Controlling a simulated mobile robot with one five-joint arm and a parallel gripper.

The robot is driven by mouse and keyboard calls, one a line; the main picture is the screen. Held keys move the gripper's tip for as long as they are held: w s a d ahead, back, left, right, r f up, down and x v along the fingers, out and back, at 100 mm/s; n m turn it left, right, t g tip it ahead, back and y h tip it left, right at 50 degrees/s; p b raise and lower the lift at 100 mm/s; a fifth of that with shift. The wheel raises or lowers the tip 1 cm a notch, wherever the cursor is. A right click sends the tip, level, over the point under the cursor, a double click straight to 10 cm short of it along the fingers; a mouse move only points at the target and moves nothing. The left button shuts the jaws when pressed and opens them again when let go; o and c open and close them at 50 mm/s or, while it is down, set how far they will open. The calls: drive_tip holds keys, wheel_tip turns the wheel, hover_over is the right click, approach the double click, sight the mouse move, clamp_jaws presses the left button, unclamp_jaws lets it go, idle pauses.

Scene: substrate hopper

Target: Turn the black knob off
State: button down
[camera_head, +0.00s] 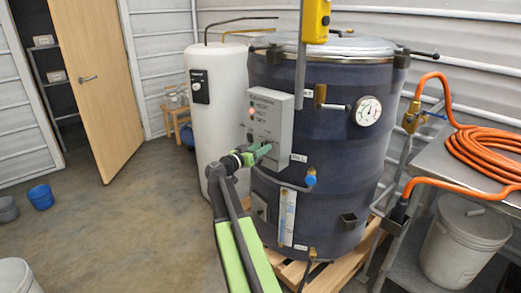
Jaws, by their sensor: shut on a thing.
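A grey control box (270,118) is mounted on the front of the large dark-jacketed tank (335,160). An orange-red light (252,111) glows on the left of its face. My gripper (264,150), with green fingers, is at the lower part of the box face. It is shut on the black knob there. The knob is hidden by the fingers, so its pointer position cannot be seen.
A white tank (215,120) stands left of the dark tank. A round gauge (367,111) and a blue-handled valve (310,180) stick out nearby. An orange hose (480,150) lies on the metal table at right. The floor at left is mostly clear.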

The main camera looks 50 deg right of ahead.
drive_tip(key=n, duration=1.1)
drive_tip(key=shift+w+d+n, duration=0.15)
drive_tip(key=shift+d+n, duration=0.05)
drive_tip(key=shift+n, duration=0.1)
idle(0.3)
drive_tip(key=c, duration=0.9)
unclamp_jaws()
drive_tip(key=a, duration=1.7)
drive_tip(key=shift+s+a, duration=0.25)
drive_tip(key=shift+s, duration=0.1)
drive_tip(key=shift+w+a, duration=0.1)
